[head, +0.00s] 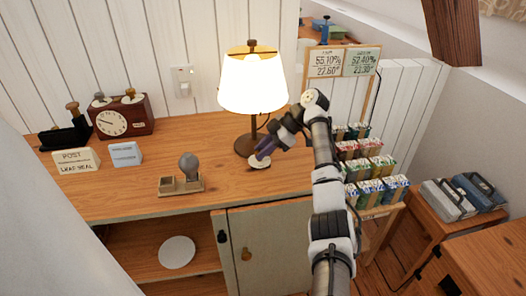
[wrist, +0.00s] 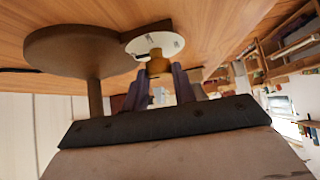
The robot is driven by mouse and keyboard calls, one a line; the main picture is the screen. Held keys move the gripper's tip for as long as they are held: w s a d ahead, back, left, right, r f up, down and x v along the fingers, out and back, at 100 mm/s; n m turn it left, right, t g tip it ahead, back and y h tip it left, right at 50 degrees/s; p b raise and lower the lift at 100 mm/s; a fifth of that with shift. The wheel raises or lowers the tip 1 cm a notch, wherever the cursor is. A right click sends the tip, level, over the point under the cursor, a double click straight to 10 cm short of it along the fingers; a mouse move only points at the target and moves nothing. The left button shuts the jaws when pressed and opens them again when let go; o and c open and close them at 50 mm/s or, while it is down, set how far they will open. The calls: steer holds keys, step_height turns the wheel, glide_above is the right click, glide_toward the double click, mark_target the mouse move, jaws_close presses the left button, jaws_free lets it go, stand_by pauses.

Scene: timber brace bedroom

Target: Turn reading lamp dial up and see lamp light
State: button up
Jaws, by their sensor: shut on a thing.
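The reading lamp (head: 253,85) stands at the back right of the wooden desk, and its white shade glows brightly. Its round brown base (head: 248,146) rests on the desktop. The dial, a pale disc (head: 260,161) with a brass-coloured knob, sits beside the base; it also shows in the wrist view as a white disc (wrist: 150,43) with the knob (wrist: 158,66). My gripper (head: 266,149) reaches in from the right, with its purple fingers at the dial. In the wrist view my gripper (wrist: 175,75) is shut on the knob. The fingertips partly hide the knob.
A clock (head: 122,117), a "POST" card (head: 76,161), a blue-white card (head: 125,154) and a small stand with a grey bulb (head: 188,165) are on the desk's left. Racked cartons (head: 370,170) stand right of my arm. The front middle desktop is clear.

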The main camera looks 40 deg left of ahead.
steer(key=shift+n, duration=0.4)
steer(key=o, duration=1)
